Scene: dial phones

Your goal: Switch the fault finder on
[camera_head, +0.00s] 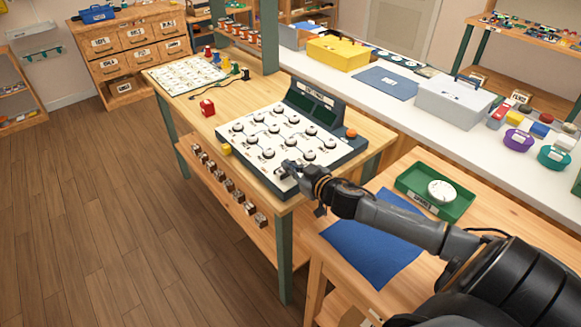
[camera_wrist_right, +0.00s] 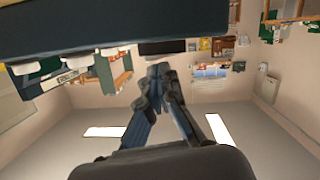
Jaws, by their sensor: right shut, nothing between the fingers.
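The fault finder (camera_head: 285,135) is a dark box on the wooden bench, with a white panel of several round knobs and dark screens at its raised back. An orange dome (camera_head: 351,133) sits at its right back corner. My right gripper (camera_head: 288,169) is shut and empty at the near front corner of the panel, partly hiding that corner; I cannot tell whether it touches. In the right wrist view, the gripper (camera_wrist_right: 154,78) is shut below a dark edge with white knobs, likely the fault finder (camera_wrist_right: 130,30). My left gripper is not in view.
A grey case (camera_head: 455,105) stands behind.

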